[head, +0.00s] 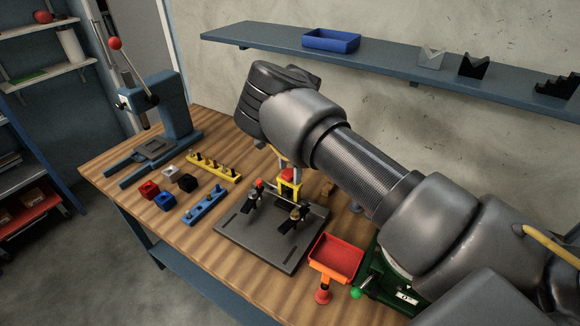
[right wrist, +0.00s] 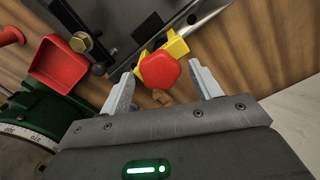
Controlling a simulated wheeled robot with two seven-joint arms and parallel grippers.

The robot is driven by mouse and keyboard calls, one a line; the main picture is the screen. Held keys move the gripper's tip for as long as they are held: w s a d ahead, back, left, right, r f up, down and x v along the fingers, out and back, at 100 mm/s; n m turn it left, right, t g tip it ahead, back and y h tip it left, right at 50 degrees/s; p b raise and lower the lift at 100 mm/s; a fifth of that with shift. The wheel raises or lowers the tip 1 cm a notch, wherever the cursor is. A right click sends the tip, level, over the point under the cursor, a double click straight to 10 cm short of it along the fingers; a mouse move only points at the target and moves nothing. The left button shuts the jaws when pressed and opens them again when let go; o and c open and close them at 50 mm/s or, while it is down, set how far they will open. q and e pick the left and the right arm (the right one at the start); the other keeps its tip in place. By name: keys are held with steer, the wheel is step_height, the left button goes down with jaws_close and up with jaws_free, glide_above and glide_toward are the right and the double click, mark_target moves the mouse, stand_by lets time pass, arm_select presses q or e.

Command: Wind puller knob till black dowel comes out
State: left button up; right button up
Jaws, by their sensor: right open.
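The puller (head: 287,190) is yellow with a red knob (head: 289,173) on top and stands at the back of a dark grey plate (head: 262,249). My right gripper (head: 290,163) points down over the knob. In the right wrist view its open jaws (right wrist: 161,74) stand one on each side of the knob, with a gap visible at both sides. I cannot make out the black dowel. My left gripper is not in view.
A red tray (head: 336,258) and a green round device (head: 374,282) stand right of the plate. A blue press (head: 176,107), coloured blocks (head: 165,201) and yellow and blue peg strips (head: 205,206) are to the left. A wall shelf (head: 385,66) runs behind my right arm.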

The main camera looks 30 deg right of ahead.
steer(key=shift+f, duration=0.1)
steer(key=shift+c, duration=0.4)
steer(key=c, duration=0.9)
steer(key=shift+m, duration=0.3)
